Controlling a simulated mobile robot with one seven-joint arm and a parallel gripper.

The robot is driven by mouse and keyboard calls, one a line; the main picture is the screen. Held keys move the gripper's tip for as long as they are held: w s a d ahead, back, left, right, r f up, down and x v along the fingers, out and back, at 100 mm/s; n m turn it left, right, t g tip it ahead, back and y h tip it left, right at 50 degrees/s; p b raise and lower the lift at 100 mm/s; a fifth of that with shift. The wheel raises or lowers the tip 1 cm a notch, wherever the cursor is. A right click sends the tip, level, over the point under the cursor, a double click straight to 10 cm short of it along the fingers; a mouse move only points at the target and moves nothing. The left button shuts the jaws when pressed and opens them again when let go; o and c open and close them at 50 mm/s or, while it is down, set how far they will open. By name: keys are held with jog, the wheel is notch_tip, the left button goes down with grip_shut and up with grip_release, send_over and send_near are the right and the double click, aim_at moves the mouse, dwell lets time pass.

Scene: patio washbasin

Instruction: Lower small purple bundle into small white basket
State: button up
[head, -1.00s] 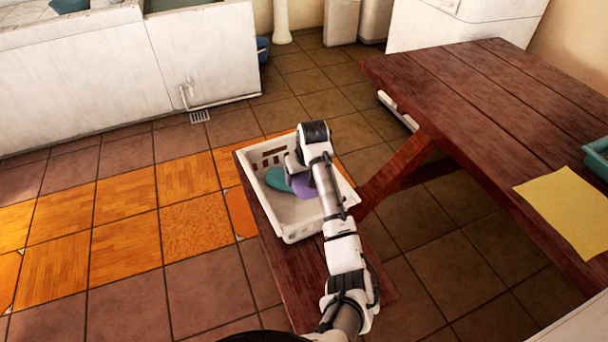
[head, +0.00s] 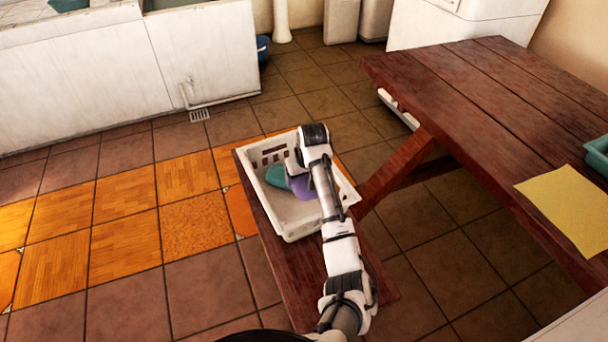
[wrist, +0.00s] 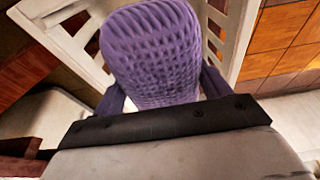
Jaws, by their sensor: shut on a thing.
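The white basket (head: 300,222) stands on the bench seat, with slots in its walls. A teal bundle (head: 276,177) lies inside it toward the back left. The purple bundle (head: 301,187) is at the basket, beside the teal one and partly hidden by my arm. In the wrist view the purple bundle (wrist: 152,50) has a waffle-like texture and fills the space ahead of my gripper (wrist: 160,100). My gripper is shut on it, over the basket. The fingertips are mostly hidden, and I cannot tell whether the bundle touches the basket floor.
The basket rests on a dark wooden bench (head: 262,222). A wooden table (head: 480,110) stands to the right, with a yellow cloth (head: 568,212) and a teal container (head: 597,155) on it. Tiled floor is open to the left.

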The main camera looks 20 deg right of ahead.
jog(key=shift+f+b, duration=2.55)
jog(key=shift+f, duration=3.55)
jog(key=shift+f+b, duration=0.35)
jog(key=shift+f, duration=0.35)
jog(key=o, duration=1.1)
